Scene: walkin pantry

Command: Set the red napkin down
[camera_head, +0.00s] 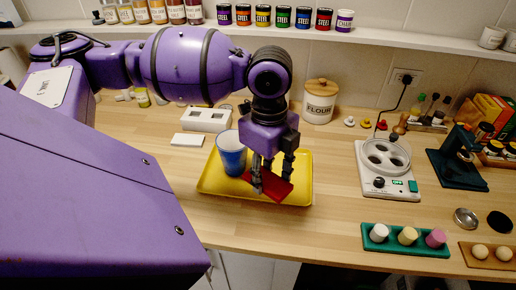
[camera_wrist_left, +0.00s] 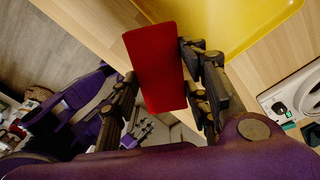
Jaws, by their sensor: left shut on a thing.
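The red napkin (camera_head: 271,187) is a flat folded rectangle. My left gripper (camera_head: 270,180) is shut on it, with the napkin tilted between the fingers. In the head view it overlaps the front part of the yellow tray (camera_head: 213,187). In the left wrist view the red napkin (camera_wrist_left: 155,65) sits between the dark fingers of my left gripper (camera_wrist_left: 165,95), and a corner of the yellow tray (camera_wrist_left: 230,20) shows beyond it. A blue cup (camera_head: 231,156) stands at the left of the tray. The gap between napkin and tray is hard to judge.
A white appliance with round wells (camera_head: 387,165) stands right of the tray. A flour canister (camera_head: 319,100) stands behind. Bare wooden counter (camera_head: 325,215) lies between the tray and green holder.

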